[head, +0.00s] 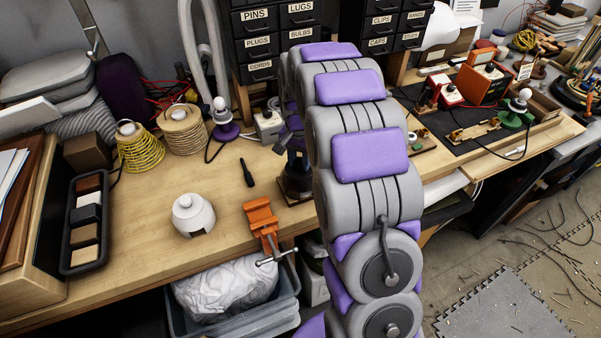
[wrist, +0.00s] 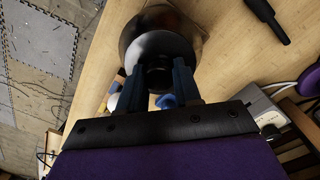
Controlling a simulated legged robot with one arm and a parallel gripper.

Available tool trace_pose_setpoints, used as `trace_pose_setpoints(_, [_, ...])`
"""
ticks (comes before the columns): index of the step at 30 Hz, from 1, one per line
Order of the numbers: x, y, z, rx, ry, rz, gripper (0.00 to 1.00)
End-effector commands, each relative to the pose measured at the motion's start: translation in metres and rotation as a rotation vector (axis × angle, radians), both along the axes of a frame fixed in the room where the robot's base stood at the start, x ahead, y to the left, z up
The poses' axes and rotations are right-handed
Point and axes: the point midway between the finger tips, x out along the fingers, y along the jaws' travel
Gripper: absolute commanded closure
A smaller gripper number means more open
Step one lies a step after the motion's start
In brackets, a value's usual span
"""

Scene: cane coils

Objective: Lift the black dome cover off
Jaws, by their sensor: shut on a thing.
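The black dome cover (wrist: 158,48) shows in the wrist view as a glossy dark round shape with a black knob on its near side. My gripper (wrist: 158,80) is shut on this knob, with one dark finger on each side. A larger brownish round edge (wrist: 195,28) shows behind the dome; I cannot tell whether the dome touches it. In the head view my arm hides much of this spot. The dark dome shape (head: 296,181) shows partly left of the arm, close above the bench, with my gripper (head: 291,142) over it.
An orange vise (head: 262,222) is clamped at the bench's front edge, near the dome. A white pot-like object (head: 193,215) and a black-handled tool (head: 247,172) stand or lie to the left. Cane coils (head: 140,148) and drawers (head: 275,42) are behind.

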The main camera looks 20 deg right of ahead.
Motion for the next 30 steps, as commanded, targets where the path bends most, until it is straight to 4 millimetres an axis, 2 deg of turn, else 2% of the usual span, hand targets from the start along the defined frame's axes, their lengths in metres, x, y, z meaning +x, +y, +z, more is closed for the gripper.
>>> trace_pose_setpoints(1, [-0.005,0.003,0.001,0.008,0.013,0.001,1.00])
trace_pose_setpoints(11, [0.001,-0.006,0.024,0.006,-0.012,0.000,1.00])
trace_pose_setpoints(30, [0.003,-0.008,0.057,0.002,-0.022,0.000,1.00])
